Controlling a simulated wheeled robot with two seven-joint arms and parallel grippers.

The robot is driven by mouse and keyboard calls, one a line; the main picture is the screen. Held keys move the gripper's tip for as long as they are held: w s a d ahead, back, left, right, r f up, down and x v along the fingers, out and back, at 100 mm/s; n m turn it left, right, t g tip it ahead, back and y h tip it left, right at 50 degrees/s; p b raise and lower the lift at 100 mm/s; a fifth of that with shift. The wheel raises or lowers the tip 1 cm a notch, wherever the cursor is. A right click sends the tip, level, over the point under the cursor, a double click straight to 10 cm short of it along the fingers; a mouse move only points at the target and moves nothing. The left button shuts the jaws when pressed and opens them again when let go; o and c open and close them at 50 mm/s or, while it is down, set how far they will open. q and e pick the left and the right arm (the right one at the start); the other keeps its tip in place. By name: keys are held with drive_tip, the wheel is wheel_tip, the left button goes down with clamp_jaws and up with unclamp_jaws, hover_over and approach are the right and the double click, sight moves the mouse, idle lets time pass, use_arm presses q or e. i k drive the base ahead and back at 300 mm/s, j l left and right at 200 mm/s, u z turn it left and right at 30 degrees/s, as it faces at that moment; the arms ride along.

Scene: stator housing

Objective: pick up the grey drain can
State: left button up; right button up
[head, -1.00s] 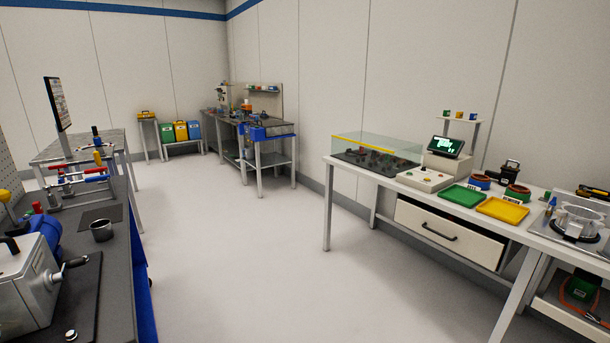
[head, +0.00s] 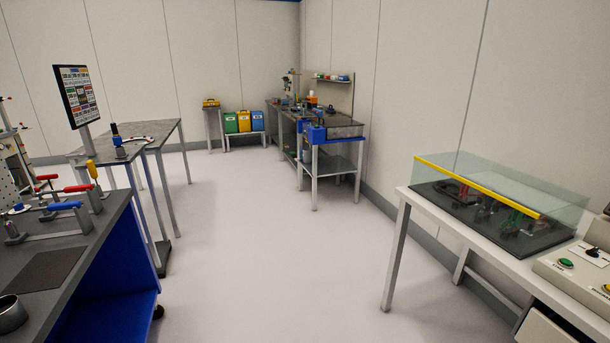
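A grey, open-topped round can (head: 12,315) stands upright at the lower left, on the dark top of the left workbench (head: 95,243). It looks like the drain can, and the picture's left edge cuts it off. Nothing is seen touching it except the bench top. Neither of my grippers is in the head view.
Toggle clamps with red and blue handles (head: 65,205) and a dark mat (head: 40,268) are on the left bench. A glass-covered case (head: 500,205) stands on the right table. Open floor (head: 270,240) lies between, towards a far blue-edged bench (head: 335,132).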

sight(307, 158)
drive_tip(key=i+j+u, duration=0.3)
drive_tip(key=i, duration=1.15)
drive_tip(key=i+j+u, duration=0.1)
drive_tip(key=i+u, duration=0.2)
drive_tip(key=i, duration=1.2)
